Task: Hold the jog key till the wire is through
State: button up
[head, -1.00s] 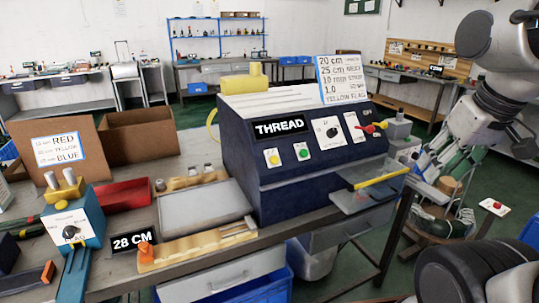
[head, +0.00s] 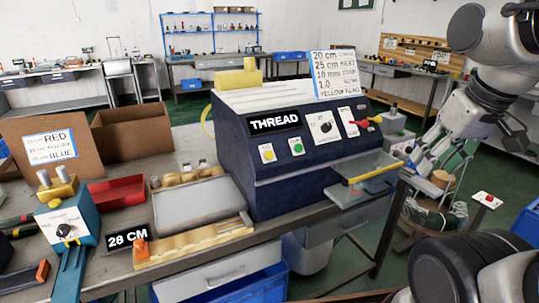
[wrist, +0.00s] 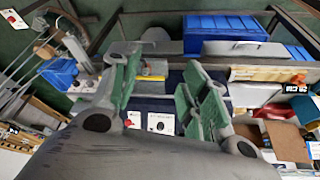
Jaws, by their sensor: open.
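The dark blue machine (head: 300,190) stands on the bench, its display (head: 275,123) reading THREAD. Its front has a yellow key (head: 268,153), a green key (head: 297,146), a dial (head: 325,127) and a red lever (head: 368,121). I cannot read which key is the jog key. A yellow bar (head: 375,174) lies across the tray at the right. My gripper (head: 422,163) is right of the machine, apart from the keys. In the wrist view my gripper (wrist: 160,78) is open and empty.
A note card (head: 335,74) stands on the machine. Left on the bench are a grey tray (head: 165,212), a 28 CM sign (head: 127,240), a teal device (head: 72,225) and a red bin (head: 117,192). Space before the machine's front is clear.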

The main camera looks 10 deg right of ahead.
grip_shut()
dwell(1.2)
